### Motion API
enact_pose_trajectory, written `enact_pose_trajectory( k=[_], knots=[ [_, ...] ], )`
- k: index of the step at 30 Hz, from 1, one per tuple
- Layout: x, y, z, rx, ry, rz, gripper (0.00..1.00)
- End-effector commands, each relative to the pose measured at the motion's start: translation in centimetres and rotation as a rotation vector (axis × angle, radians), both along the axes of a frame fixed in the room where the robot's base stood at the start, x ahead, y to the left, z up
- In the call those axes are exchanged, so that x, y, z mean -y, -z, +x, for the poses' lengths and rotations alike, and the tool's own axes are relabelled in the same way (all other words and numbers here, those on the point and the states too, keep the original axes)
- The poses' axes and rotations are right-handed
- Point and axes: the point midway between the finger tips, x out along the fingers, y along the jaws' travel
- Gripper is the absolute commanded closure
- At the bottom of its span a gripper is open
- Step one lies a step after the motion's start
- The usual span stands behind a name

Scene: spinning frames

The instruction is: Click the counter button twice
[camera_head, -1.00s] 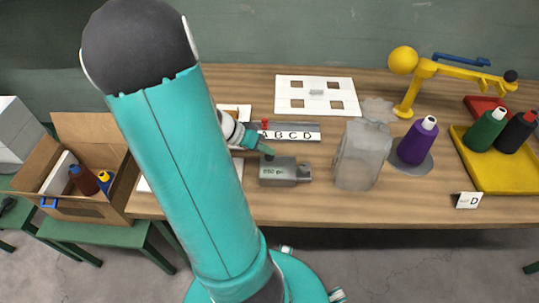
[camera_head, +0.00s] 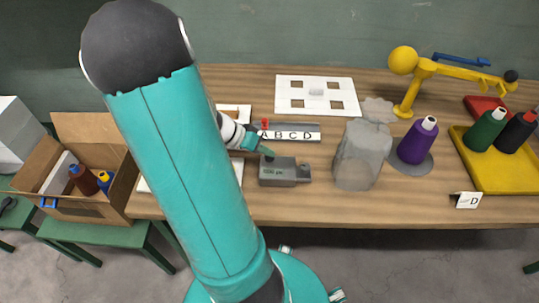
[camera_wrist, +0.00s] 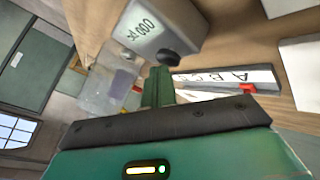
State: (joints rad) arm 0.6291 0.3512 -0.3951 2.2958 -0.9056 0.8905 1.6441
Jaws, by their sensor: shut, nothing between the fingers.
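The counter is a small grey box (camera_head: 285,181) near the front middle of the table, left of the cloudy block. In the wrist view the counter (camera_wrist: 188,22) has a pale display that seems to read "000 pc". Its dark round button (camera_wrist: 169,59) sits at the edge facing my fingers. My gripper (camera_head: 267,153) is shut and empty, just behind the counter's left side in the head view. In the wrist view its green fingertips (camera_wrist: 159,74) are right beside the button. I cannot tell whether they touch it.
A cloudy block (camera_head: 362,155) stands close right of the counter. Behind is an A B C D strip (camera_head: 290,135) with a red slider (camera_head: 264,124).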

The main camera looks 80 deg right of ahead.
Motion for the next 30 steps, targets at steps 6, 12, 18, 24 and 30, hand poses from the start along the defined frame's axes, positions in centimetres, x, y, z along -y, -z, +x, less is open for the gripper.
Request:
enact_pose_trajectory(
  k=[6,12,18,24,30],
  knots=[
    [0.0,0.3,0.0,0.0,-0.001,0.001,1.0],
    [0.0,0.4,0.0,0.001,-0.001,0.0,1.0],
    [0.0,0.4,0.0,0.001,-0.001,0.001,1.0],
    [0.0,-0.2,0.0,0.001,0.0,-0.001,1.0],
    [0.0,-1.3,0.1,0.002,0.0,-0.001,1.0]
  ],
)
